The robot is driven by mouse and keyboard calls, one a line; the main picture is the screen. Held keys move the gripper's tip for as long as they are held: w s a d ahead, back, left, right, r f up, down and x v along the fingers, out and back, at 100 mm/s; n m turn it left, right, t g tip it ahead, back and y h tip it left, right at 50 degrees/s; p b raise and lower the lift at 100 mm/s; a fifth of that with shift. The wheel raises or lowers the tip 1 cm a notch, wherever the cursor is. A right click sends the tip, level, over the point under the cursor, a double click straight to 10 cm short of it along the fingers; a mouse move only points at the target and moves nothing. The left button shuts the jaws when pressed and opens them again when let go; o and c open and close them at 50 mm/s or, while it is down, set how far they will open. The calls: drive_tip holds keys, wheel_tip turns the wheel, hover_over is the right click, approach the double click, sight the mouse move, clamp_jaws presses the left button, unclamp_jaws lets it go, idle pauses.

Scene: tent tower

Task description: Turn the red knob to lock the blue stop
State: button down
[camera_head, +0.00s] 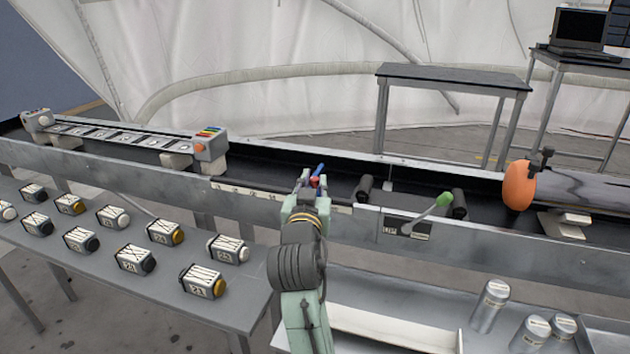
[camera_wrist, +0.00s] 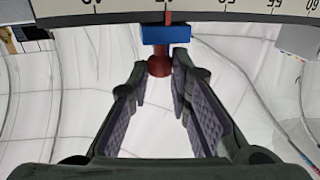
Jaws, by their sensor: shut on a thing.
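The red knob (camera_wrist: 159,66) sits between my fingertips in the wrist view, at the end of the blue stop (camera_wrist: 166,34). My gripper (camera_wrist: 160,76) is shut on the knob, with its padded fingers on either side. The blue stop lies against a pale scale strip (camera_wrist: 110,12) with printed numbers. In the head view the blue stop (camera_head: 320,169) and the red knob (camera_head: 315,181) show small at the tip of my gripper (camera_head: 307,186), on the rail's front edge. The fingers partly hide the knob there.
A long grey trough (camera_head: 260,199) runs across the scene. A green-handled lever (camera_head: 443,200) stands right of the gripper, and an orange rounded object (camera_head: 519,185) is farther right. A table of numbered blocks (camera_head: 150,290) is at left; metal cylinders (camera_head: 491,305) stand at lower right.

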drive_tip(key=shift+h, duration=0.4)
drive_tip(key=c, duration=1.5)
unclamp_jaws()
drive_tip(key=shift+o, duration=0.2)
drive_tip(key=s+a, duration=0.1)
drive_tip(key=s, duration=0.6)
drive_tip(key=shift+s, duration=0.2)
